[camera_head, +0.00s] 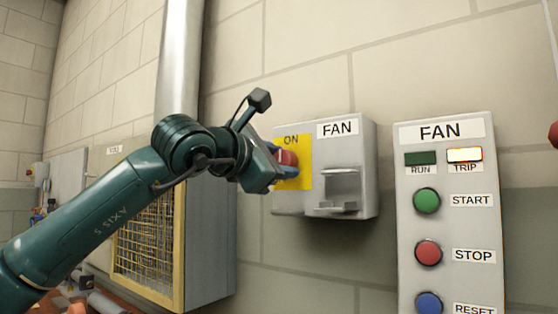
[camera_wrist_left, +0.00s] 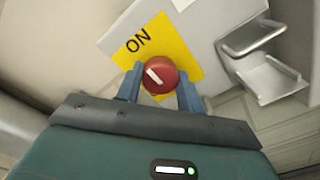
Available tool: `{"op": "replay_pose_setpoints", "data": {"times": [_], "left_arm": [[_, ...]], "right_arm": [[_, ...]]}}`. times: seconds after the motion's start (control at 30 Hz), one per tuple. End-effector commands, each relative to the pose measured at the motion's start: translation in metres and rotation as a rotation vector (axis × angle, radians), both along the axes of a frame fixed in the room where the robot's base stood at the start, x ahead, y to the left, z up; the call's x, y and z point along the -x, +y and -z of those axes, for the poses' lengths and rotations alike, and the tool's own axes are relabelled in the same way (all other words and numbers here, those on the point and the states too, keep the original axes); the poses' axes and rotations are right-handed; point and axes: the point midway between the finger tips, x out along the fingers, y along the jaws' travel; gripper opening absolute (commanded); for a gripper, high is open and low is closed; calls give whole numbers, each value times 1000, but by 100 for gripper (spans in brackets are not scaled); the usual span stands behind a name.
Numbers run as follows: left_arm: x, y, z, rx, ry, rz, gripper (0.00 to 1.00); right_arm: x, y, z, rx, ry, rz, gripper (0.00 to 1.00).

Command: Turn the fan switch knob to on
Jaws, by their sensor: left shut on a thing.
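The fan switch box (camera_head: 355,180) is a grey box on the wall with a "FAN" label and a yellow plate (camera_head: 305,170) marked "ON". Its red knob (camera_head: 287,158) is partly hidden by my left gripper (camera_head: 276,165) in the head view. In the left wrist view the red knob (camera_wrist_left: 160,75) shows a white mark that points toward the upper left, roughly toward the "ON" lettering. My left gripper's blue fingers (camera_wrist_left: 160,92) are on either side of the knob, shut on it. My right gripper is not in view.
A grey fan panel (camera_head: 448,225) to the right has green, red and blue buttons; its TRIP lamp (camera_head: 464,155) is lit. A metal bracket (camera_head: 340,190) sticks out of the switch box. A yellow-framed mesh cabinet (camera_head: 150,240) and a vertical pipe (camera_head: 180,60) stand to the left.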

Motion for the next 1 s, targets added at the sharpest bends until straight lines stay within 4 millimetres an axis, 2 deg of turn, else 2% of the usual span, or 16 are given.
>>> {"op": "replay_pose_setpoints", "data": {"times": [0.53,0.57,0.6,0.8,1.0], "left_arm": [[1,0,-1,-19,-18,1,14],[1,0,-1,-19,-18,1,40],[1,0,-1,-18,-17,1,43],[1,0,-1,-17,-15,1,59],[0,0,0,-17,-13,1,59]], "right_arm": [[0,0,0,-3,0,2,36],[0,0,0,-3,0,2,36],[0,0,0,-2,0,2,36],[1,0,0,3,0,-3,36],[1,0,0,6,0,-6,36]]}}
